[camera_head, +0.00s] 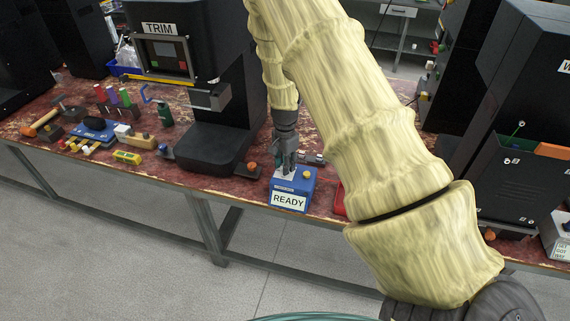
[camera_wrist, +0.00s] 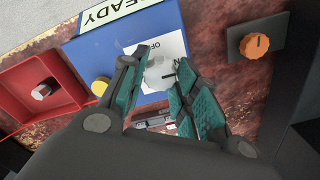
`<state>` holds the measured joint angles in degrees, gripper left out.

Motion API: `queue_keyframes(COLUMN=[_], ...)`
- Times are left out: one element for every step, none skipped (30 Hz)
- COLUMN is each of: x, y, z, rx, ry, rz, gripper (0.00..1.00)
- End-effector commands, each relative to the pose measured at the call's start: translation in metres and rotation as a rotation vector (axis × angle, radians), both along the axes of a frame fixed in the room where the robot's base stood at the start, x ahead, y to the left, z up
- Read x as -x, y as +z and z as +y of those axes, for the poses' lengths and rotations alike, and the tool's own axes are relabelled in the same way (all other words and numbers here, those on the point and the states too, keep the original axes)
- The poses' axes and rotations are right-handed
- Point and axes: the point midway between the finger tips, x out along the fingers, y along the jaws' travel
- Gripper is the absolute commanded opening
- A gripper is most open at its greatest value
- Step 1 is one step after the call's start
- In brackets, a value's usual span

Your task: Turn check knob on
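A blue box (camera_head: 292,186) with a READY label stands at the table's front edge; it also shows in the wrist view (camera_wrist: 195,18). In the head view my gripper (camera_head: 286,164) is just over the box. The fingers partly hide the dial and knob.
A yellow button (camera_wrist: 102,87) sits beside the plate. An orange knob (camera_wrist: 255,45) on a dark plate and a red housing with a grey knob (camera_wrist: 45,90) flank the box. The black TRIM machine (camera_head: 215,130) stands left; tools (camera_head: 95,128) lie farther left.

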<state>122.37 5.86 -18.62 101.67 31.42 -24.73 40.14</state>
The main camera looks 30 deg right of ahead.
Motion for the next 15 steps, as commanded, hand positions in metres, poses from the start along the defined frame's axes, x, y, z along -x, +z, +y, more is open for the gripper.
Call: queue_keyframes(x=[-0.003, -0.003, -0.003, -0.003, -0.004, -0.004, -0.005, -0.005, -0.004, -0.002, 0.0, 0.003, 0.004, 0.005, 0.006], y=[0.007, 0.01, 0.015, 0.019, 0.024, 0.032, 0.038, 0.045, 0.054, 0.061, 0.068, 0.076, 0.082, 0.087, 0.093], z=[-0.001, -0.001, -0.001, -0.001, -0.002, -0.002, -0.003, -0.002, -0.001, 0.0, 0.001, 0.002, 0.002, 0.003, 0.003], rx=[0.001, 0.001, 0.001, 0.002, 0.002, 0.004, 0.005, 0.006, 0.006, 0.007, 0.008, 0.009, 0.009, 0.009, 0.008], ry=[0.0, 0.0, 0.001, 0.001, 0.001, 0.002, 0.002, 0.002, 0.003, 0.002, 0.001, 0.001, 0.0, 0.0, 0.0], rz=[-0.005, -0.005, -0.006, -0.006, -0.007, -0.008, -0.01, -0.011, -0.012, -0.012, -0.013, -0.014, -0.015, -0.015, -0.013], gripper=[0.5, 0.5, 0.5, 0.5, 0.5, 0.5, 0.51, 0.53, 0.53, 0.53, 0.53, 0.53, 0.53, 0.53, 0.53])
